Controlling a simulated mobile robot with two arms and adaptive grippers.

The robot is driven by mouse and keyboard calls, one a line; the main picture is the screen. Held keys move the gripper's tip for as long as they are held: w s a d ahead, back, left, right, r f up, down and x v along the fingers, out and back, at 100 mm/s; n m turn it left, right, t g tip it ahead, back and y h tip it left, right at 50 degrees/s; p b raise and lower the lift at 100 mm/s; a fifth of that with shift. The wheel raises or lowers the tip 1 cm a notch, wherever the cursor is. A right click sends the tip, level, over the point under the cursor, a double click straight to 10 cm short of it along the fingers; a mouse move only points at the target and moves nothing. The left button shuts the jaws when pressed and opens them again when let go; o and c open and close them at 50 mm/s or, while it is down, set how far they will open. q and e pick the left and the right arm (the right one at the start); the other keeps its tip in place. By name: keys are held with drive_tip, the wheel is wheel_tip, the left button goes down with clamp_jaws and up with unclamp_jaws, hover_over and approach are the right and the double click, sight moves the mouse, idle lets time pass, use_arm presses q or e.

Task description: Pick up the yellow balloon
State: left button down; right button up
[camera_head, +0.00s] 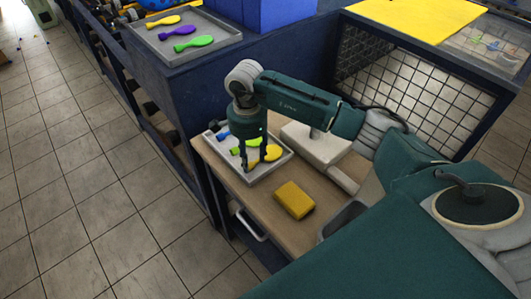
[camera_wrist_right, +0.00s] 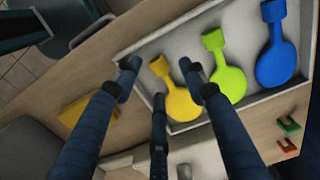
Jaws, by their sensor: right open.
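The yellow balloon (camera_head: 268,156) lies in a light grey tray (camera_head: 257,178) on the wooden workbench. In the right wrist view the yellow balloon (camera_wrist_right: 181,106) lies at the left of a row, beside a green balloon (camera_wrist_right: 230,84) and a blue balloon (camera_wrist_right: 275,64). My right gripper (camera_head: 255,168) points down over the tray, close to the yellow balloon. In the right wrist view its open fingers (camera_wrist_right: 160,75) stand on both sides of the yellow balloon, with nothing held. A dark finger partly hides the balloon's edge. My left gripper is not in view.
A yellow block (camera_head: 294,200) lies on the bench near the tray. A white device (camera_head: 316,143) stands behind it. Another grey tray (camera_head: 178,54) with yellow, purple and green balloons sits on the higher blue cabinet (camera_head: 215,85). A wire mesh panel (camera_head: 420,95) stands at the right.

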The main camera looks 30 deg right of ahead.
drive_tip(key=shift+f, duration=1.4)
drive_tip(key=shift+w, duration=0.1)
drive_tip(key=c, duration=0.8)
